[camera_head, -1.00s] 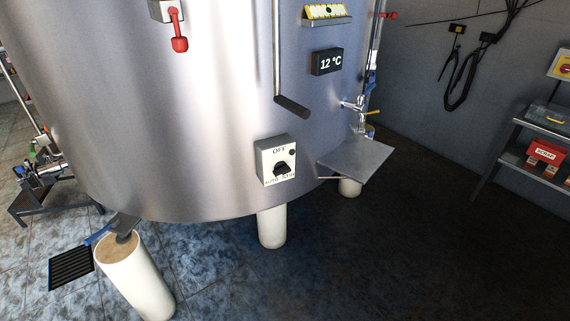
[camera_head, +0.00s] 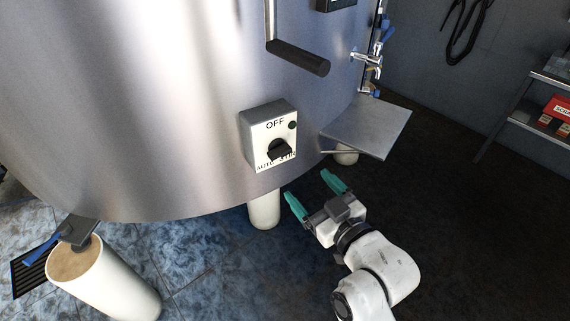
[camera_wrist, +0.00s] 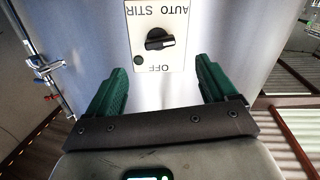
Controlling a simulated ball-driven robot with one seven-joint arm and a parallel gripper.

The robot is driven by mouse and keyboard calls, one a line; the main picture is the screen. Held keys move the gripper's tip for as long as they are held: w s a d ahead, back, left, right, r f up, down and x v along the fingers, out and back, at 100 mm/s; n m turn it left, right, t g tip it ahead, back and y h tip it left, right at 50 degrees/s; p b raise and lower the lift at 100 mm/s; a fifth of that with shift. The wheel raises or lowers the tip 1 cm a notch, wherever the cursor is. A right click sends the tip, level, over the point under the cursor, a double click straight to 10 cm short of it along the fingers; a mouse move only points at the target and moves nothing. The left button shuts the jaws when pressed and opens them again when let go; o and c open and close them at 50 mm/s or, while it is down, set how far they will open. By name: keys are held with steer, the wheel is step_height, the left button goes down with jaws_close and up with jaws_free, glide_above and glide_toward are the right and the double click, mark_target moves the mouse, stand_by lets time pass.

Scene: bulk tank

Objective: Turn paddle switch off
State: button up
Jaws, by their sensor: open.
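The paddle switch box (camera_head: 258,122) is a grey box with a white face on the tank wall, marked OFF at its top and AUTO and STIR at its bottom. Its black knob (camera_head: 280,150) sits low on the face. In the wrist view the box is upside down and its knob (camera_wrist: 160,39) lies about sideways, its narrower end to the right. My gripper (camera_head: 306,183) is open and empty, below and right of the switch in the head view, apart from it. In the wrist view its green fingers (camera_wrist: 160,66) stand either side below the knob.
A grey metal shelf plate (camera_head: 367,127) juts from the tank right of the switch. A black-gripped lever (camera_head: 298,57) hangs above it. White tank legs (camera_head: 264,210) stand below. A tap (camera_head: 366,57) is at the tank's right.

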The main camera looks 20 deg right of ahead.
mark_target(282, 154)
steer(key=w, duration=0.3)
steer(key=w+a, duration=0.1)
steer(key=w, duration=0.7)
steer(key=shift+a+r, duration=0.35)
steer(key=c, duration=1.1)
